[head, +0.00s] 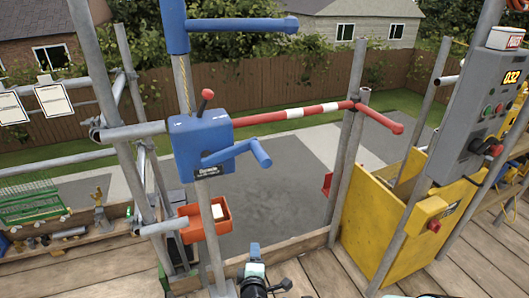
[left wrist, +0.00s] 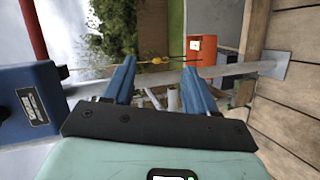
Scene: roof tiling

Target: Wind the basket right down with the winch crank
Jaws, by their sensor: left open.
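The blue winch box (head: 200,140) is fixed to a grey upright post, with a small red-knobbed lever on top. Its blue crank (head: 240,153) reaches out to the right and ends in a stubby grip. In the left wrist view the winch box (left wrist: 30,100) is at the left edge; the crank is not seen there. My left gripper (head: 254,249) is low at the bottom middle, well below the crank and apart from it. Its blue fingers (left wrist: 160,82) are spread, with nothing held between them. I cannot make out a basket hanging from the blue hoist arm (head: 235,25).
An orange bin (head: 205,218) with a white item is beside the post, below the winch. A red-and-white bar (head: 300,112) spans the gap at the platform edge. A yellow chute (head: 385,225) and grey control box (head: 480,115) stand right. Scaffold poles crowd the left.

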